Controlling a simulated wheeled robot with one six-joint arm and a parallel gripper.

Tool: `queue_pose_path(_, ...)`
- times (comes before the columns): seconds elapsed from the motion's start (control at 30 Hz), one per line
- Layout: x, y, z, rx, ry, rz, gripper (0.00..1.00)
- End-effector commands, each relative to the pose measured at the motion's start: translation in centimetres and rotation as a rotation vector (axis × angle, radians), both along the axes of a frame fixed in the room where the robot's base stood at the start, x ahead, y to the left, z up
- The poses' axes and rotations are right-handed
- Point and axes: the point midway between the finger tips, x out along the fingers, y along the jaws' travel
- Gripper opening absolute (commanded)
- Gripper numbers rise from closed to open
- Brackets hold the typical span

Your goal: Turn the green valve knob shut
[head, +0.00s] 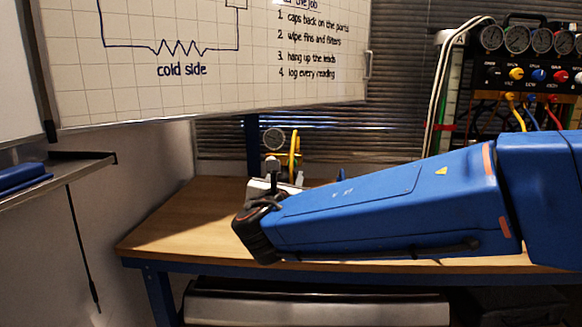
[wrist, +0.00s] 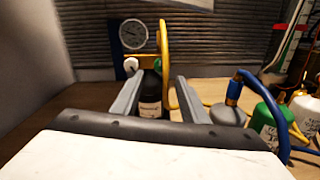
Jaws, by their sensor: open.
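A dark bottle (wrist: 150,100) with a white label shows between the fingers of my gripper (wrist: 159,82). The fingers are apart, with no contact visible. In the head view the gauge (head: 274,138) stands at the far side of the bench, beyond my wrist. My arm hides much of what stands there.
A yellow hose (wrist: 165,50) rises beside the gauge. A gauge panel (head: 528,60) with coloured knobs is at the right back. The wooden bench (head: 165,235) is clear at left.

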Motion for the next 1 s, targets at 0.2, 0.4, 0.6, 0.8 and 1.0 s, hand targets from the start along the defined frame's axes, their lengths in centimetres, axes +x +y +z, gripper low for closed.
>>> queue_pose_path(0.2,3.9,-0.4,0.0,0.0,0.0,-0.003,0.4)
queue_pose_path(0.4,6.8,-0.6,0.0,0.0,0.0,-0.002,0.4)
queue_pose_path(0.6,8.3,-0.7,0.0,0.001,0.0,0.0,0.4)
queue_pose_path(0.8,8.6,-0.7,0.0,0.001,0.0,0.0,0.4)
queue_pose_path(1.0,8.6,-0.7,0.0,0.001,0.0,0.0,0.28)
